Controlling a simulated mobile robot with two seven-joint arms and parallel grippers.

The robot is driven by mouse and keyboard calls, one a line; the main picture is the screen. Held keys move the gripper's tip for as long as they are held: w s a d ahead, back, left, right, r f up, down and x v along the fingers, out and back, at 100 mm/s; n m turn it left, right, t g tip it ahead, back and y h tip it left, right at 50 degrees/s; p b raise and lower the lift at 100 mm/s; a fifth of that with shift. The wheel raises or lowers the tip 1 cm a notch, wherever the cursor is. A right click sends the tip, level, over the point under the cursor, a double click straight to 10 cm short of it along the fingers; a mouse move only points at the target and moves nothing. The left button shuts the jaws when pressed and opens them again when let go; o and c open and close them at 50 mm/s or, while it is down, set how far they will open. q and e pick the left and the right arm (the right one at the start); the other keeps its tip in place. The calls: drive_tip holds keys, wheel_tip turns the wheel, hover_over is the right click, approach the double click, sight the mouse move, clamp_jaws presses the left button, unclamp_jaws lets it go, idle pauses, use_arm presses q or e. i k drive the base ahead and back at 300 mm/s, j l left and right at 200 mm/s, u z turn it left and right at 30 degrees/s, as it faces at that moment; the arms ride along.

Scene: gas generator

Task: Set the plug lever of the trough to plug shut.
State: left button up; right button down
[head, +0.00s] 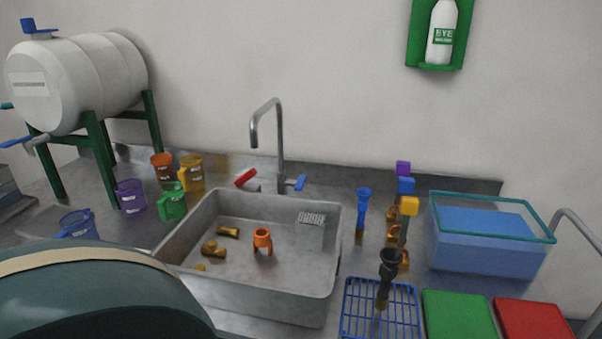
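A clear tub with a teal rim (434,204) stands at the right and holds blue liquid; it looks like the trough. I cannot make out a plug lever on it. A grey rectangular basin (240,291) stands in the middle, below a steel tap (281,150). A red lever (246,177) and a blue lever (299,183) sit at the tap's foot; I cannot tell whether either belongs to a plug. Neither of my grippers is in view.
A white barrel (85,75) stands on a green frame at the left, with coloured jugs (172,202) near it. Brass-coloured pieces and an orange piece (262,239) lie in the basin. A blue rack (360,310) and green (458,315) and red boards (535,318) lie front right.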

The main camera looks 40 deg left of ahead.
sight(251, 172)
drive_tip(key=u, duration=1.8)
drive_tip(key=j+u, duration=0.1)
drive_tip(key=j, duration=0.25)
drive_tip(key=i+j+u, duration=0.1)
drive_tip(key=j, duration=0.25)
drive_tip(key=i+j+u, duration=0.1)
drive_tip(key=j, duration=0.25)
